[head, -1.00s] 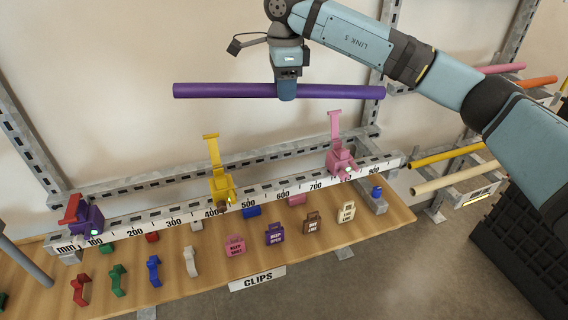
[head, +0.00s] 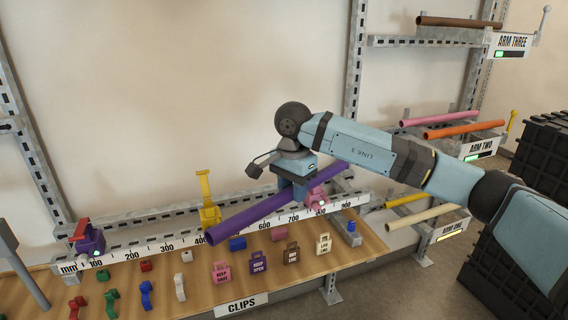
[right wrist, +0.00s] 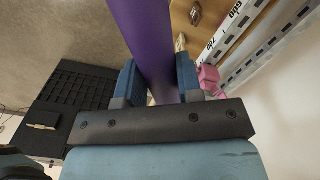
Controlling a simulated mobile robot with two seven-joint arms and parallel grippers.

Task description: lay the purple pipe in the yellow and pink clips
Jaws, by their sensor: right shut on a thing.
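My right gripper (head: 292,188) is shut on the purple pipe (head: 245,218), which also fills the space between the fingers in the right wrist view (right wrist: 148,45). In the head view the pipe slants from lower left to upper right, in front of the ruler rail. The yellow clip (head: 208,205) stands on the rail near 400 with its arm raised. The pipe appears to be in neither clip. My left gripper is not in view.
The ruler rail (head: 180,243) runs above a wooden shelf (head: 205,287) with several loose clips and labelled tags. A purple clip with a red arm (head: 88,238) is at the rail's left end. Racks with coloured pipes (head: 440,118) and black crates (head: 545,130) stand right.

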